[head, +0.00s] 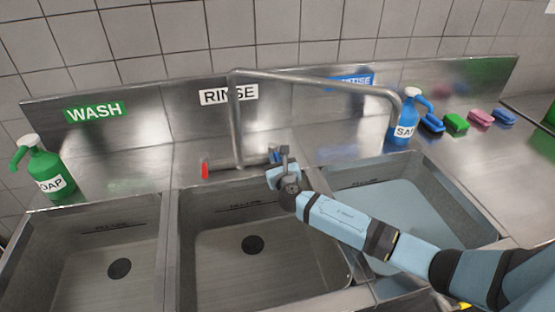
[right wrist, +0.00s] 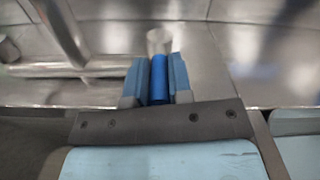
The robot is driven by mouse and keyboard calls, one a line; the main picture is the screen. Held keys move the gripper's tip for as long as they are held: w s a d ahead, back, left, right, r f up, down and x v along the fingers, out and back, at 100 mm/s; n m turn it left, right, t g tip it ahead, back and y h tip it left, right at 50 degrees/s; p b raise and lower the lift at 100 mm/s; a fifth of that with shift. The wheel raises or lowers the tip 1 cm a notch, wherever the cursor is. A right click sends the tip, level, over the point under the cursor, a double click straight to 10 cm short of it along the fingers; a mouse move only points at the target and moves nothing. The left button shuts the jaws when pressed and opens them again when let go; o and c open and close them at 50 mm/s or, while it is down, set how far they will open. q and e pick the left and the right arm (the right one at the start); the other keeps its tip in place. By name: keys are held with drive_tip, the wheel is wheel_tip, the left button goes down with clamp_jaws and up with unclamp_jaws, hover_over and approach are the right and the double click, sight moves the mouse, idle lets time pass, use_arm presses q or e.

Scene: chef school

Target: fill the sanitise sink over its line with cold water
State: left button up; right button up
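The sanitise sink (head: 440,207) is the right one of three basins, under the blue sign (head: 350,81). A smooth pale blue surface in it looks like water; its level against the line cannot be told, and my arm covers part of it. The tap spout (head: 320,82) reaches right, its end above the back of this sink; I cannot make out a stream. My right gripper (head: 283,168) is at the tap's right side. In the right wrist view, its fingers are closed around the blue tap handle (right wrist: 158,78). My left gripper is out of view.
The red tap handle (head: 205,168) is on the left of the tap. The wash sink (head: 85,250) and rinse sink (head: 215,270) look empty. A green soap bottle (head: 42,172) stands at left, a blue sanitiser bottle (head: 403,120) at right, beside several sponges (head: 456,123).

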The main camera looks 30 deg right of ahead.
clamp_jaws()
drive_tip(key=n+y, duration=0.1)
drive_tip(key=d+n+y+b, duration=0.1)
drive_tip(key=y, duration=0.1)
drive_tip(key=d+n+y, duration=0.1)
drive_tip(key=shift+s+f+t+y, duration=0.1)
drive_tip(key=shift+f+t+y, duration=0.05)
drive_tip(key=shift+t+y, duration=0.15)
drive_tip(key=shift+d+n+y+b, duration=0.15)
drive_tip(key=shift+n+y+b, duration=0.3)
drive_tip(key=shift+y, duration=0.35)
drive_tip(key=shift+r, duration=0.2)
drive_tip(key=o, duration=0.6)
unclamp_jaws()
drive_tip(key=shift+s, duration=0.1)
drive_tip(key=s+d, duration=0.1)
drive_tip(key=s, duration=1.2)
drive_tip(key=shift+s+d+b, duration=0.15)
drive_tip(key=shift+s+b, duration=0.15)
drive_tip(key=shift+b, duration=0.05)
